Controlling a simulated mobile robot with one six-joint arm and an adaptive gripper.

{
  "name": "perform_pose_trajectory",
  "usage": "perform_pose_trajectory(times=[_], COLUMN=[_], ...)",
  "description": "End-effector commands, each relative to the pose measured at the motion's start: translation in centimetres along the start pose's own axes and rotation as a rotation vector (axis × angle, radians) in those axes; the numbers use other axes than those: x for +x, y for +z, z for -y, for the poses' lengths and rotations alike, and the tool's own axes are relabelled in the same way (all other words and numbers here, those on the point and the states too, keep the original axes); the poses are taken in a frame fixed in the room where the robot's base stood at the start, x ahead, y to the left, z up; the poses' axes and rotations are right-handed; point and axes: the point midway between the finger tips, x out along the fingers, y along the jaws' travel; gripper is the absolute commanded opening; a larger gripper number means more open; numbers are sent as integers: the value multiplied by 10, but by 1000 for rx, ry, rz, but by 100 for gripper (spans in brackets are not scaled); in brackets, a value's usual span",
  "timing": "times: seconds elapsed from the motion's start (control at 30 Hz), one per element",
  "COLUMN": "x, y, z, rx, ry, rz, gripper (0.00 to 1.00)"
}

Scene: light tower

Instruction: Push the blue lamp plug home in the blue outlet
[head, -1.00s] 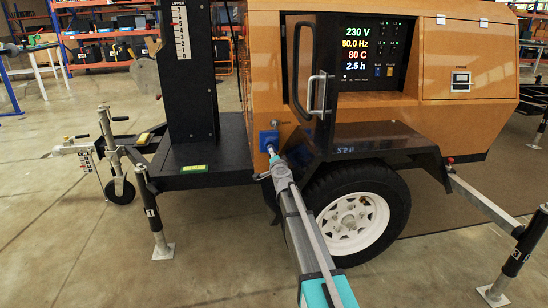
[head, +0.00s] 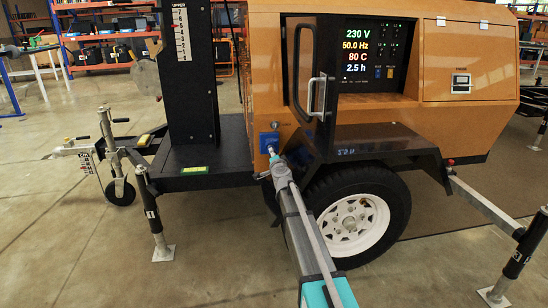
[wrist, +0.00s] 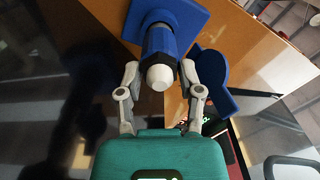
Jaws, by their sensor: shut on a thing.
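The blue outlet (head: 268,138) is on the orange side panel of the trailer, left of the open door and above the wheel. In the wrist view the outlet (wrist: 190,14) shows as a blue square plate with an open blue round lid (wrist: 212,82) beside it. My gripper (head: 273,152) is at the outlet. In the wrist view its fingers (wrist: 160,75) are shut around the plug.
An open black door with a handle (head: 317,95) stands just right of the outlet. The black fender (head: 375,140) and white-rimmed wheel (head: 355,222) are below right. The black mast (head: 192,75) stands to the left. Floor in front is clear.

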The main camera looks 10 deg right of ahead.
Motion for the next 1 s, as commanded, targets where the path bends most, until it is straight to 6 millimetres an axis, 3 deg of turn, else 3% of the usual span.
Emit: perform_pose_trajectory(times=[0.7,0.73,0.93,1.0], x=[11,11,11,11], y=[1,1,1,1], z=[1,1,1,1], rx=[1,1,0,0], ry=[0,0,0,0], rz=[1,1,1,1], gripper=[0,51,88,88])
